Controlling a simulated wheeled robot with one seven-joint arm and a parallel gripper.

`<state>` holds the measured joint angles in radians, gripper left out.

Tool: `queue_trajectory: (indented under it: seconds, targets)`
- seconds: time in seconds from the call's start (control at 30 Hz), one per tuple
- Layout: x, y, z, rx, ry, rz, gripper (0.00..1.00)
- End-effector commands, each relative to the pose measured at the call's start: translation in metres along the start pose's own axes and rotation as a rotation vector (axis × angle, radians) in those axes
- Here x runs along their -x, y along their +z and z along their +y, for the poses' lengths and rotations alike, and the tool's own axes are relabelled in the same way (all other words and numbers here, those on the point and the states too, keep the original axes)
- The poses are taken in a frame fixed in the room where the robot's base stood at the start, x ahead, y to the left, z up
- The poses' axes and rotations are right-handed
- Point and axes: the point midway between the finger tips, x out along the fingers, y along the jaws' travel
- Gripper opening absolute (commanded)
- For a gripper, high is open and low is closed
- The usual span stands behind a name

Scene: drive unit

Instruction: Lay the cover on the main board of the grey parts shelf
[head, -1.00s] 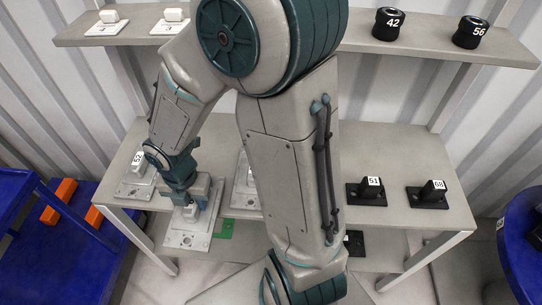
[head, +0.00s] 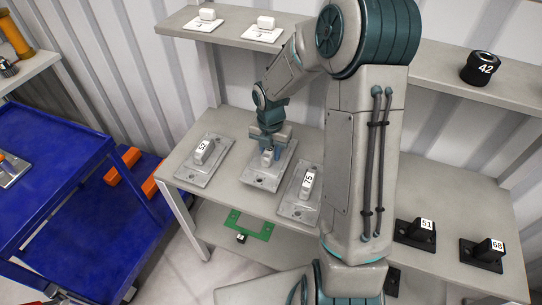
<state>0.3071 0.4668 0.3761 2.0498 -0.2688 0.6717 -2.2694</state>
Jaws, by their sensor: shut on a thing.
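My gripper (head: 268,149) is shut on the raised grip of a grey cover (head: 264,180). The cover is a flat metal plate with a block handle. It is at the main board (head: 241,197) of the grey parts shelf, between two similar covers. One numbered 52 (head: 195,170) is to its left and one numbered 75 (head: 294,208) is to its right. The plate looks level and at or very near the board; I cannot tell whether it touches. My arm hides part of the board's middle.
Black parts 51 (head: 415,236) and 68 (head: 483,256) stand on the board's right. The upper board (head: 228,33) holds white pieces and a black cylinder 42 (head: 481,69). A blue cart (head: 45,150) stands left.

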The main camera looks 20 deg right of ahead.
Motion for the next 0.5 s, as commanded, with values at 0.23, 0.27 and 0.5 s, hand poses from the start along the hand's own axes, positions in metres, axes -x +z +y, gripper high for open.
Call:
queue_trajectory:
  seconds: [0.23, 0.27, 0.5]
  targets:
    - [-0.017, 0.003, 0.0, 0.001, -0.002, 0.002, 0.0]
    - [-0.021, 0.003, 0.0, 0.001, -0.002, 0.002, 0.0]
    - [-0.035, 0.004, 0.0, -0.001, 0.001, -0.002, 0.0]
